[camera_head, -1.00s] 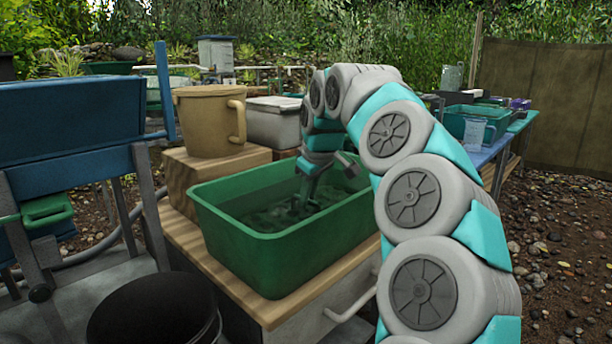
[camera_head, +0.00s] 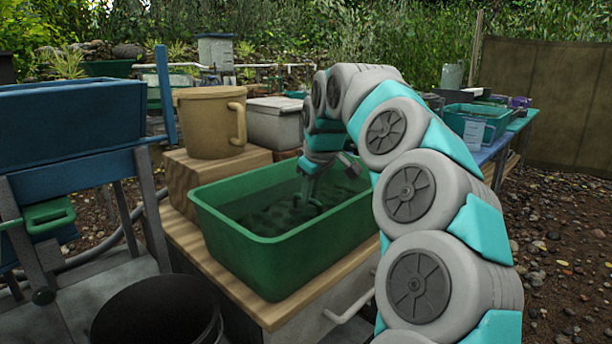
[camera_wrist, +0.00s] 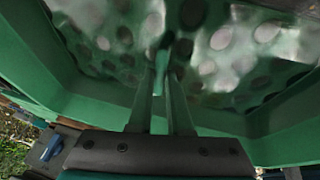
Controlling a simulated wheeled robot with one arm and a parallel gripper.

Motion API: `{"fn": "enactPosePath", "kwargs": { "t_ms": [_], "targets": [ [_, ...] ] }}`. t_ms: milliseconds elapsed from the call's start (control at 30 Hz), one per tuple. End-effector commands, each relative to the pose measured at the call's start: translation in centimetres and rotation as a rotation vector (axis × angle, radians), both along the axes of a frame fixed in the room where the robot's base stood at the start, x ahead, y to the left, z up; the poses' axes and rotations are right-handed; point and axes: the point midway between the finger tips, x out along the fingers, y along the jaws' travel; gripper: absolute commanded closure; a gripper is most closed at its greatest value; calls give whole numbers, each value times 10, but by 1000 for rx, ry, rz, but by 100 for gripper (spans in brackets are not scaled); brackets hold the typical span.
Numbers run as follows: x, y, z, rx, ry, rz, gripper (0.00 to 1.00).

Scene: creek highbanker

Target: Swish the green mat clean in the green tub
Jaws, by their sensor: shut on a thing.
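The green tub (camera_head: 325,245) stands on a wooden-topped stand and holds water. The green mat (camera_wrist: 225,60), patterned with round dimples, lies in the tub and fills much of the upper wrist view. In the head view the mat (camera_head: 270,218) shows only as a dark, bumpy patch under the water. My gripper (camera_head: 310,198) reaches down inside the tub, toward its right side. In the wrist view my gripper (camera_wrist: 166,65) has its fingers close together, shut on the mat. The exact grip point is blurred by water and glare.
A tan mug-like bucket (camera_head: 208,122) stands on a wooden block behind the tub. A pale lidded box (camera_head: 274,122) is beside it. A blue trough (camera_head: 70,122) on legs is at left, with a dark bucket (camera_head: 157,312) in front. A gravel bank lies right.

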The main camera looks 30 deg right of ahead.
Motion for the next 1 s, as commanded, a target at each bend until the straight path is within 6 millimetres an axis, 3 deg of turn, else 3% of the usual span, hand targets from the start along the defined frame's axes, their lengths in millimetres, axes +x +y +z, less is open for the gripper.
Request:
{"fn": "enactPosePath", "kwargs": {
  "t_ms": [33,167,633,1000],
  "targets": [
    [2,-5,11,0,-3,-3,100],
    [3,-9,14,0,-4,-2,100],
    [-6,15,-21,0,0,0,100],
    [0,-1,6,1,0,-2,100]
  ]
}}
